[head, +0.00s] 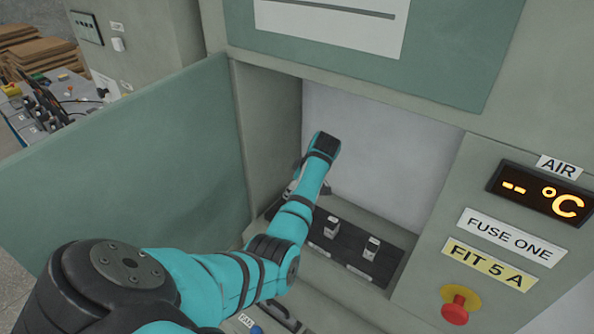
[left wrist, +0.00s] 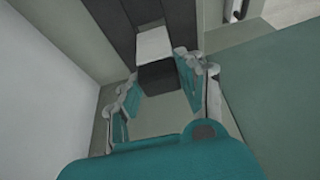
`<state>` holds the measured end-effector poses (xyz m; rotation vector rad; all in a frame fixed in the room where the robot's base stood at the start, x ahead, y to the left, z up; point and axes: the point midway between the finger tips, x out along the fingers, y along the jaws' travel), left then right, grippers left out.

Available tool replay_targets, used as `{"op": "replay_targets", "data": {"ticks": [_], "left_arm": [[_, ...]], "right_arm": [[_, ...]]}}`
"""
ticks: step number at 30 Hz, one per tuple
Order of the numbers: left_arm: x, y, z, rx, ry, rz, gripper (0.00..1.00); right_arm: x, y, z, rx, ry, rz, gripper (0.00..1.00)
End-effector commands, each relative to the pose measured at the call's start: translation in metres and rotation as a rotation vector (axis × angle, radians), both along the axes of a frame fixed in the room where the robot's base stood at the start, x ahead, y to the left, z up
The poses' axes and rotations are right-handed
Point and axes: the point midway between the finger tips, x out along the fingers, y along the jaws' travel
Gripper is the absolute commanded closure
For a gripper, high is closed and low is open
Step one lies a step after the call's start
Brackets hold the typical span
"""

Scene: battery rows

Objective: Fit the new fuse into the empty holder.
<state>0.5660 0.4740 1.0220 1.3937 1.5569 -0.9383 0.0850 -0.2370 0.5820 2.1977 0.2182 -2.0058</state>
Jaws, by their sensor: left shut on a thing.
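My left arm reaches into the open cabinet recess in the head view. I cannot tell whether this block is the new fuse or part of a holder. Two pale units, a middle one (head: 332,228) and a right one (head: 371,248), stand upright on the black strip (head: 349,244). The left end of the strip is covered by my arm.
The green cabinet door (head: 125,160) stands open at the left. The recess is clear above the right units.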

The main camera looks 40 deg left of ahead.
Motion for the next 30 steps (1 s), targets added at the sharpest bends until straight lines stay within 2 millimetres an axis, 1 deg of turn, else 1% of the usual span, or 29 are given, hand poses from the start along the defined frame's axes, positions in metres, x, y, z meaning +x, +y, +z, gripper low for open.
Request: {"op": "replay_targets", "data": {"ticks": [10,17,30], "left_arm": [[0.0001,0.0000,0.0002,0.000,0.000,0.000,1.00],[0.0003,0.0000,0.0006,0.000,0.000,-0.001,1.00],[0.0003,0.0001,-0.0001,0.000,0.000,0.000,1.00]], "right_arm": [[0.0008,0.0016,0.0005,0.002,-0.002,-0.001,0.49],[0.0010,0.0039,0.0052,0.004,-0.001,-0.002,0.49],[0.0011,0.0039,0.0046,0.004,-0.001,-0.001,0.49]]}}
